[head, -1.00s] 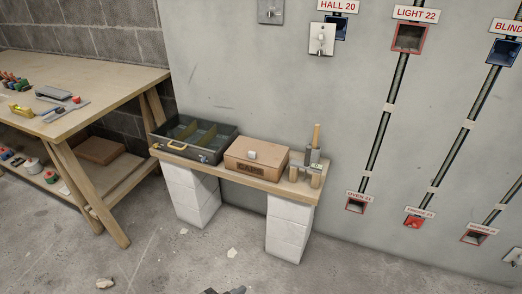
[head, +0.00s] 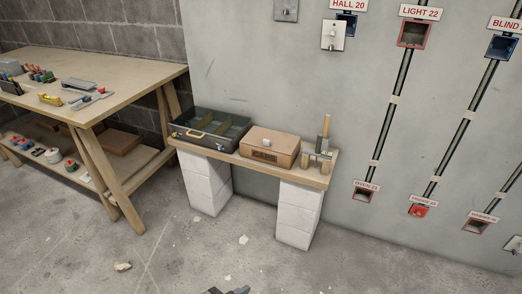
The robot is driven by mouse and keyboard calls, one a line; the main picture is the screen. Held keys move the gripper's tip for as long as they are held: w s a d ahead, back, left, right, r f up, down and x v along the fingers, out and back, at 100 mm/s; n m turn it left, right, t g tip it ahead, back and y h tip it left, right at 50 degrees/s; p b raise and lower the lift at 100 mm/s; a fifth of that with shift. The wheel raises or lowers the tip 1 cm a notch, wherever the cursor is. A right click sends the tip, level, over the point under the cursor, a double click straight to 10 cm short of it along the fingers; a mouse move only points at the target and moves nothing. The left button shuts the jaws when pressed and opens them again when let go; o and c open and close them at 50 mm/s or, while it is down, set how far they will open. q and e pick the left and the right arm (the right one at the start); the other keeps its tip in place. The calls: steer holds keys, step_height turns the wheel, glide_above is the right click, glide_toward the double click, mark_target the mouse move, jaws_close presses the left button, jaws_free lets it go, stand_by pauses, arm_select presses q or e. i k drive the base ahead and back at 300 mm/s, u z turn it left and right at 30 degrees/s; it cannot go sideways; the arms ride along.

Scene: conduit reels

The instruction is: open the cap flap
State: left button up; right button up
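A brown cardboard box (head: 270,148) with a dark label on its front sits in the middle of a low plank shelf. The label is too small to read surely; it may say CAPS. The box top looks closed, with a small pale piece (head: 266,142) at its front upper edge. I cannot tell whether this is part of a flap. Neither gripper can be made out. A small dark part, probably mine, shows at the bottom edge, well in front of the shelf.
The plank shelf (head: 232,160) rests on white block piers. An open grey toolbox (head: 181,140) stands left of the box, and a small wooden stand (head: 307,161) with upright tools stands right. A workbench (head: 107,112) is at left. The concrete floor in front is mostly clear.

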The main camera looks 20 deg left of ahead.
mark_target(282, 142)
steer(key=u, duration=1.4)
steer(key=i, duration=1.5)
steer(key=z, duration=0.55)
steer(key=i, duration=1)
steer(key=z, duration=0.85)
